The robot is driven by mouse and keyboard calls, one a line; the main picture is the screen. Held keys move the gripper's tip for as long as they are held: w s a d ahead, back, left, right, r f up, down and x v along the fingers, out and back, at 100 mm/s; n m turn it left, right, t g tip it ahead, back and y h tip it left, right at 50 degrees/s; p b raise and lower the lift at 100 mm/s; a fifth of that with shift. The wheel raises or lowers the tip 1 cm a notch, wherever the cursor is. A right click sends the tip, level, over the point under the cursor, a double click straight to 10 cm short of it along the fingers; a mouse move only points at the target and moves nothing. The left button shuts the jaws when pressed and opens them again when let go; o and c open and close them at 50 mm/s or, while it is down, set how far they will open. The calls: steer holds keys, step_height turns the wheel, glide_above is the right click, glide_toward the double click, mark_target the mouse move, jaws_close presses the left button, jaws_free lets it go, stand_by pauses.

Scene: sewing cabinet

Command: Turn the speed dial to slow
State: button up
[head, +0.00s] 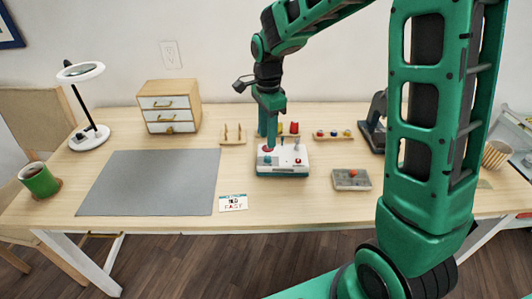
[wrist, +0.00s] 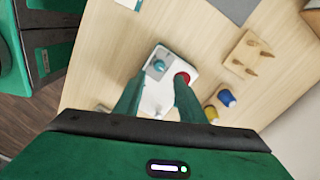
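A small white control box (head: 283,165) with a teal base sits on the table, with a red round part (head: 268,149) at its back left and small levers and a red knob (head: 297,161) on the right. In the wrist view the box (wrist: 160,55) shows a blue-teal knob (wrist: 158,66) and the red round part (wrist: 182,78). My gripper (wrist: 157,82) is open, its two fingers apart over the box, the right one overlapping the red part. I cannot tell whether they touch anything. Which part is the speed dial is unclear. A card (head: 233,202) with partly legible lettering lies in front.
A grey mat (head: 150,180) lies to the left. Behind the box are a peg board (head: 233,135), a red spool (head: 294,128) and a rack of small spools (head: 333,134).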

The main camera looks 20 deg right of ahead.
mark_target(267, 157)
step_height(267, 157, down, 8)
steer(key=shift+r, duration=0.1)
stand_by(0.4)
jaws_close()
